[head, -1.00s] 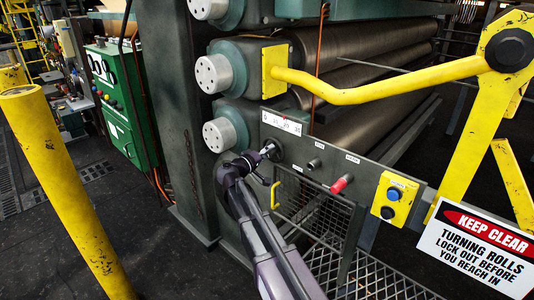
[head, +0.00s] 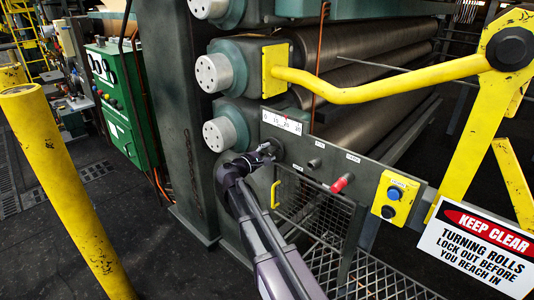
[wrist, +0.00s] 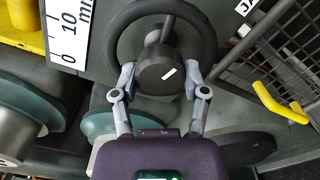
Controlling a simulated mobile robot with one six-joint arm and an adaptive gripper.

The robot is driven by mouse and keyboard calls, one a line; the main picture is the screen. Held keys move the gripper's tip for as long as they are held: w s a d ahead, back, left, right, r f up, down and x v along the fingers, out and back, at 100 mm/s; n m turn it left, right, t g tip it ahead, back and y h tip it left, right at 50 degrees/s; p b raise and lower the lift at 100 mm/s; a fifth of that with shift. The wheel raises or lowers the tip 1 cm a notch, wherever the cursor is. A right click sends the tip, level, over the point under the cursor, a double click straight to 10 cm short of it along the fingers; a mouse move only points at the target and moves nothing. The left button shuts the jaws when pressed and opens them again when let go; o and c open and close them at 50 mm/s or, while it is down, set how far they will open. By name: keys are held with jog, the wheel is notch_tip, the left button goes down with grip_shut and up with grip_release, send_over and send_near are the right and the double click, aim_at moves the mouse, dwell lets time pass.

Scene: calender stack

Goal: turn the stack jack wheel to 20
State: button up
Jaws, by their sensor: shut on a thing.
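The jack wheel is a black handwheel with a dark hub (wrist: 158,68) and a white mark on the hub face. It fills the top middle of the wrist view. My gripper (wrist: 160,82) has its two grey fingers shut on the wheel's hub, one on each side. In the head view my gripper (head: 265,154) is at the wheel (head: 276,147) on the grey panel, and partly hides it. A white scale (head: 282,122) with numbers sits just above the wheel. A small red mark shows at its upper edge, but its exact reading is too small to tell.
A red-tipped knob (head: 342,183) and a yellow box with a blue button (head: 394,197) are to the right. A yellow bar (head: 380,92) crosses above. A yellow handle (head: 275,194) on the mesh guard is below the wheel. A yellow post (head: 65,185) stands left.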

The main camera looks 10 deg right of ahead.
jog(key=shift+w+d+r+n, duration=0.1)
jog(key=shift+w+d+n, duration=0.05)
jog(key=shift+n, duration=0.5)
jog(key=shift+w+d+n, duration=0.1)
jog(key=shift+n, duration=0.55)
jog(key=o, duration=0.9)
jog(key=shift+o, duration=1.2)
jog(key=shift+d, duration=0.15)
jog(key=shift+s, duration=0.2)
jog(key=v, duration=1.2)
jog(key=shift+w, duration=0.15)
